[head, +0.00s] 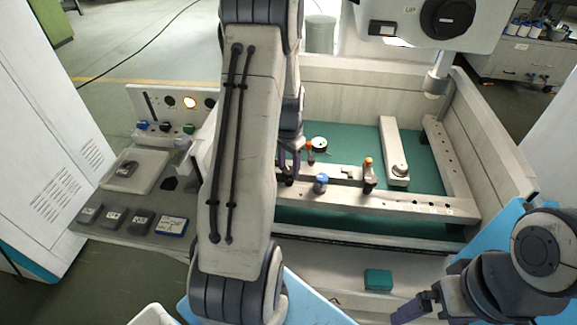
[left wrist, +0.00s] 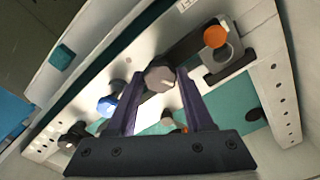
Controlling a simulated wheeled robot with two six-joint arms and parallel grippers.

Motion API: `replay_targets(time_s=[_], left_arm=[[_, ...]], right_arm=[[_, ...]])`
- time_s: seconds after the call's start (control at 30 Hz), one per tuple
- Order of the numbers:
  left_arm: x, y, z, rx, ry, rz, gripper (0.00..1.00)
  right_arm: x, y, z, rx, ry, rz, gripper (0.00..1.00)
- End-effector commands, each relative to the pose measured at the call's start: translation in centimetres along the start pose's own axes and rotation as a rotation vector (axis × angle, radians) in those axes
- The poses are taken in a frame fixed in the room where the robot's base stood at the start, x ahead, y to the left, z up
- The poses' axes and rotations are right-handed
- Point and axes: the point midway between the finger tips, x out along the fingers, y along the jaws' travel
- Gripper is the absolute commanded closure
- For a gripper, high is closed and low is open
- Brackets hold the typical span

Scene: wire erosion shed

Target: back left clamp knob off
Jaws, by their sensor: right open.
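My left gripper (left wrist: 160,78) is shut on a grey knob (left wrist: 160,76), with a finger on each side of it. In the head view the left gripper (head: 289,165) is partly hidden by my arm, over the left of the clamping rail. I cannot tell whether the knob touches anything below. A blue knob (head: 321,183) sits on the rail (head: 430,205); it also shows in the left wrist view (left wrist: 107,105). An orange-topped post (head: 309,147) stands behind the rail, and another orange-topped part (head: 368,163) stands at its right. My right gripper (head: 415,308) is open and empty at front right.
A clamp bar (head: 391,140) lies at the back right of the green-floored tank. A machine head (head: 435,20) hangs above the back. A green block (head: 378,279) lies on the front ledge. A side table at left holds a tray (head: 148,158) and several dark blocks.

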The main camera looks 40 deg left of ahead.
Motion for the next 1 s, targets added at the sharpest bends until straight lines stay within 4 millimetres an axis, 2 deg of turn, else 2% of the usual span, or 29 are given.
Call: replay_targets(time_s=[0.37, 1.0], left_arm=[[-0.04, 0.0, -0.03, -0.094, 0.0, 0.0, 1.0], [-0.11, 0.03, -0.11, -0.651, 0.002, -0.001, 1.0]], right_arm=[[0.14, 0.01, 0.01, 0.0, 0.0, 0.0, 0.0], [0.71, 0.05, 0.04, 0.001, 0.0, 0.0, 0.0]])
